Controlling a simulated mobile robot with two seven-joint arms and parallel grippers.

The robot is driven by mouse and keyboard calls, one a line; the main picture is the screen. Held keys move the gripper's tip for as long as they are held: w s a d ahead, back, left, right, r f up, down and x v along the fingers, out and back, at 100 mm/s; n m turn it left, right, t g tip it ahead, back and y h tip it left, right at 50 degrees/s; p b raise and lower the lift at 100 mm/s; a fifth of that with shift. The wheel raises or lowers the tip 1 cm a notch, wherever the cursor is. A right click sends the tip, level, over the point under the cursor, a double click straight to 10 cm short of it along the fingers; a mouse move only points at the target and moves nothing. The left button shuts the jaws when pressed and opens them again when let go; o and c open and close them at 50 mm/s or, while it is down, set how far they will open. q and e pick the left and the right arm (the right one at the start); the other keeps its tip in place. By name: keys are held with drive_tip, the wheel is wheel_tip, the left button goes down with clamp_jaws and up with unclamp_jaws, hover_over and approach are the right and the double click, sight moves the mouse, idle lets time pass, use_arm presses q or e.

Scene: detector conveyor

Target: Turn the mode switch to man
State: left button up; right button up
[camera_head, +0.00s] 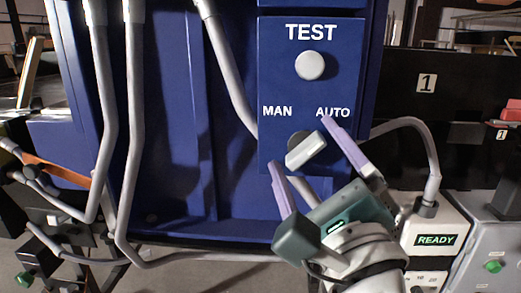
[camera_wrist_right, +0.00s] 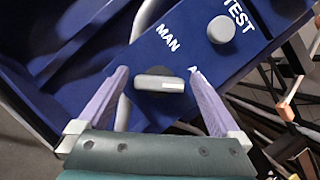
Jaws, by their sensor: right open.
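The mode switch (camera_head: 306,150) is a light grey bar knob on a dark round base, below the MAN and AUTO labels on a blue panel (camera_head: 285,85). Its bar slants, with its upper right end toward AUTO. My right gripper (camera_head: 301,143) is open, with one lavender finger on each side of the knob. In the right wrist view the knob (camera_wrist_right: 160,85) lies between the fingertips (camera_wrist_right: 159,73), with a visible gap at its left end. I cannot tell whether the right finger touches it. The right finger partly covers the AUTO label there. My left gripper is not in view.
A round white button (camera_head: 310,65) under TEST sits above the switch. A box with a READY display (camera_head: 436,240) and a curved grey cable (camera_head: 420,130) stand close to the right of my arm.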

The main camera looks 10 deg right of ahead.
drive_tip(key=shift+c, duration=0.2)
drive_tip(key=c, duration=1.3)
drive_tip(key=shift+r+n+g+y+p, duration=0.25)
drive_tip(key=shift+n+y+p, duration=0.25)
drive_tip(key=shift+n+p, duration=0.65)
drive_tip(key=n+g+p, duration=0.1)
drive_tip(key=n+p, duration=0.2)
drive_tip(key=p, duration=0.1)
drive_tip(key=n+g+p, duration=0.2)
drive_tip(key=n+p, duration=0.2)
drive_tip(key=n+g+p, duration=0.1)
drive_tip(key=n+p, duration=0.3)
drive_tip(key=p, duration=0.1)
drive_tip(key=shift+g, duration=0.25)
drive_tip(key=shift+n+g+p, duration=0.4)
drive_tip(key=shift+n+p, duration=0.65)
drive_tip(key=shift+p, duration=0.1)
drive_tip(key=shift+f+n+g+h+p, duration=0.15)
drive_tip(key=shift+n+g+h+p, duration=0.15)
drive_tip(key=shift+n+h+p, duration=0.35)
drive_tip(key=shift+f+n, duration=0.1)
drive_tip(key=shift+n, duration=0.15)
